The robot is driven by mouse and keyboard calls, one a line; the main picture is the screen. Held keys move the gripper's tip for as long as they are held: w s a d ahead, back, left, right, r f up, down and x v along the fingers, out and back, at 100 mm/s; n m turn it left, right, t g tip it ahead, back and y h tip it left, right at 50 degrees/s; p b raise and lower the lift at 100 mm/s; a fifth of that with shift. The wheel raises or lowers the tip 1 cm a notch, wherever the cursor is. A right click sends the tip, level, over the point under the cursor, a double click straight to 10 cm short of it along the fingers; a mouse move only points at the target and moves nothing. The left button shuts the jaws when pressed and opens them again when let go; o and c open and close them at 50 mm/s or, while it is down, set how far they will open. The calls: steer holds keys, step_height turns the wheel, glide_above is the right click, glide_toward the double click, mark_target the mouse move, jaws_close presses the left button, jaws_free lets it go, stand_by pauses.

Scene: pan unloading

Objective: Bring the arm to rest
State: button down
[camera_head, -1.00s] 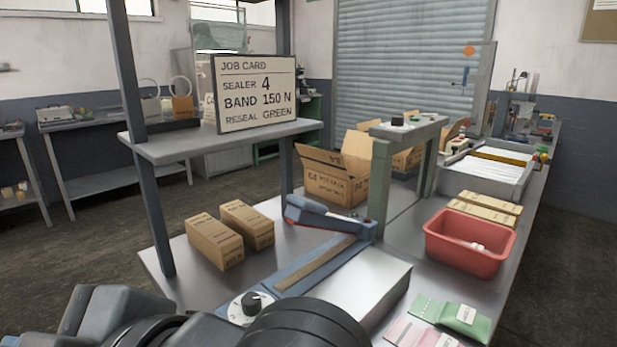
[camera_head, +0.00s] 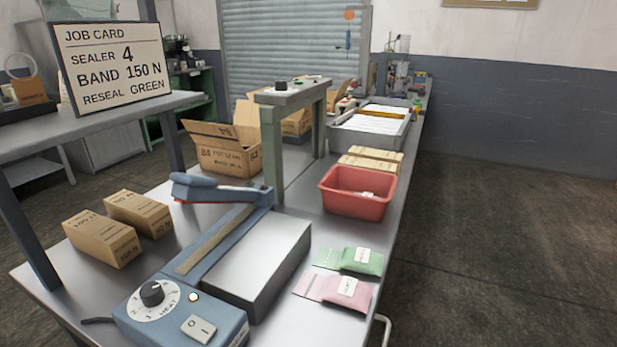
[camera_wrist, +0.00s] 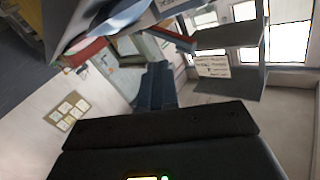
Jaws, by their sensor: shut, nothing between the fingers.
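My gripper (camera_wrist: 158,70) shows only in the wrist view, its dark fingers shut together with nothing between them. No part of my arm shows in the head view now. The wrist view is tilted; behind the fingers are a wall, bright windows and a shelf, and the fingers touch nothing that I can see. The heat sealer (camera_head: 180,318) stands on the bench (camera_head: 300,322), with its blue lever arm (camera_head: 222,189) raised at the back. A green pouch (camera_head: 362,260) and a pink pouch (camera_head: 346,291) lie to its right.
A red bin (camera_head: 357,194) stands behind the pouches. Two cartons (camera_head: 100,243) sit left of the sealer. A shelf (camera_head: 60,130) with the job card (camera_head: 112,67) overhangs the left side. An open box (camera_head: 225,157) stands farther back. The floor (camera_head: 500,250) right of the bench is clear.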

steer(key=s+d+f+m+h, duration=0.2)
steer(key=s+d+h, duration=0.6)
steer(key=s+d, duration=1.2)
step_height(320, 180, down, 2)
steer(key=shift+d+f+g, duration=0.15)
steer(key=shift+d+g, duration=0.25)
steer(key=shift+d, duration=0.35)
